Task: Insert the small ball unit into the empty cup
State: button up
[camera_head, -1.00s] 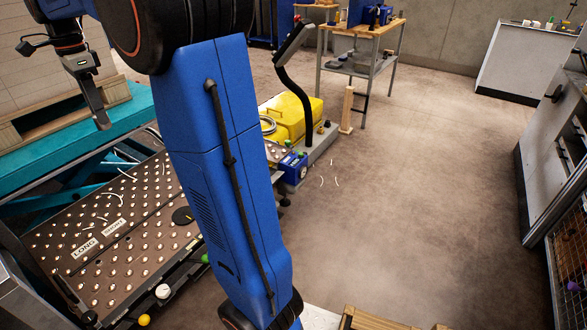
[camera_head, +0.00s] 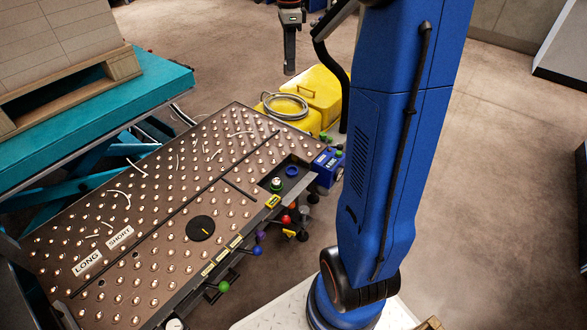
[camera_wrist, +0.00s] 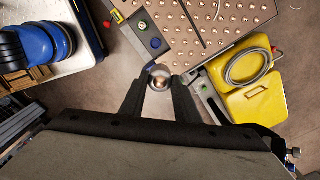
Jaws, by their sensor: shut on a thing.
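My gripper (camera_wrist: 160,78) is shut on a small shiny ball unit (camera_wrist: 160,74) between its fingertips in the wrist view. In the head view my gripper (camera_head: 289,70) hangs at the top, beyond the ball table's right end; the ball unit is too small to make out there. The ball table (camera_head: 150,235) has many silver balls. A dark panel at its right end holds a green-ringed round fitting (camera_head: 277,185) and a blue ring (camera_head: 291,171). The wrist view shows the green one (camera_wrist: 143,25) and the blue one (camera_wrist: 156,43) above the gripper. I cannot tell which is the empty cup.
A yellow case (camera_head: 318,92) with a coiled hose (camera_head: 286,107) stands beyond the table's right end. A blue box (camera_head: 327,168) sits at the table corner. Coloured knobs (camera_head: 256,250) line the front edge. A teal lift platform (camera_head: 150,90) carries a loaded pallet. Open floor lies right.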

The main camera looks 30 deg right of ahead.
jog(key=shift+s+a+f+m, duration=0.1)
jog(key=shift+s+f+m, duration=0.3)
jog(key=shift+f, duration=6.8)
jog(key=shift+s+a+f+m, duration=0.15)
jog(key=shift+s+f+m, duration=0.25)
jog(key=shift+f, duration=6.75)
jog(key=shift+s+a+f+m, duration=0.1)
jog(key=shift+s+f+m, duration=0.3)
jog(key=shift+f, duration=6.8)
jog(key=shift+w, duration=0.15)
jog(key=o, duration=0.7)
jog(key=shift+f, duration=0.15)
jog(key=o, duration=0.4)
